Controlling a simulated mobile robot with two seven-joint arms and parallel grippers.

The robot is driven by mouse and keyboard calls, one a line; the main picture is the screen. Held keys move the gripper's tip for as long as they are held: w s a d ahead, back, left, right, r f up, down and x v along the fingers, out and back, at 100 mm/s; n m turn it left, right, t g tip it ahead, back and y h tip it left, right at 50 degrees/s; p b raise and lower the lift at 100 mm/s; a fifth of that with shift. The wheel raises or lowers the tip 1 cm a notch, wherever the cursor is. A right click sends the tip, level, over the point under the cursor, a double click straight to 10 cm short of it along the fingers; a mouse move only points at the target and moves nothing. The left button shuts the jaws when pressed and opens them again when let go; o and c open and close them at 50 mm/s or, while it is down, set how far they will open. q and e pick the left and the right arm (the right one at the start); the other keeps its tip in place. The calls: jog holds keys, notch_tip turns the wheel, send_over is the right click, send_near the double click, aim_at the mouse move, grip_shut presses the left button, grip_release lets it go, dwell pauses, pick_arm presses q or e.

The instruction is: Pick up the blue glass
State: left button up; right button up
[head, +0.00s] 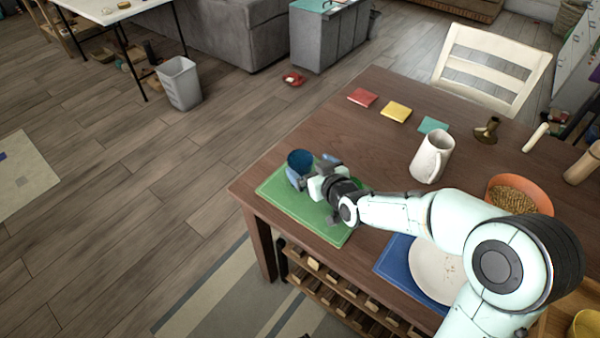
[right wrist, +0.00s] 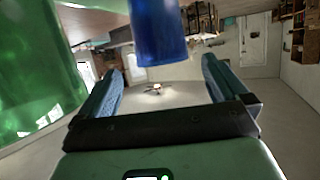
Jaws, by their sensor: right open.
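The blue glass (head: 300,160) stands at the corner of the table, on or just above the green mat (head: 280,193); I cannot tell its exact contact. My right gripper (head: 312,172) is open right at the glass, its fingers on either side in the head view and part of the glass hidden by them. In the right wrist view the blue glass (right wrist: 158,35) shows at the top, between the two open fingers (right wrist: 160,68), with a visible gap to each. My left gripper is not in view.
A large glossy green thing (right wrist: 35,70) fills the left of the wrist view. On the table (head: 330,125) stand a white pitcher (head: 430,158), an orange bowl (head: 515,195) and a white plate (head: 437,270) on a blue mat (head: 395,258). The table's left edge is close to the glass.

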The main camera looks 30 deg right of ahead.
aim_at(295, 155)
jog(key=x, duration=0.8)
jog(key=shift+a, duration=0.1)
jog(key=shift+s, duration=0.1)
jog(key=shift+r, duration=0.1)
jog(key=shift+c, duration=0.3)
jog(key=c, duration=1)
jog(key=shift+c, duration=0.5)
jog(key=shift+r, duration=0.1)
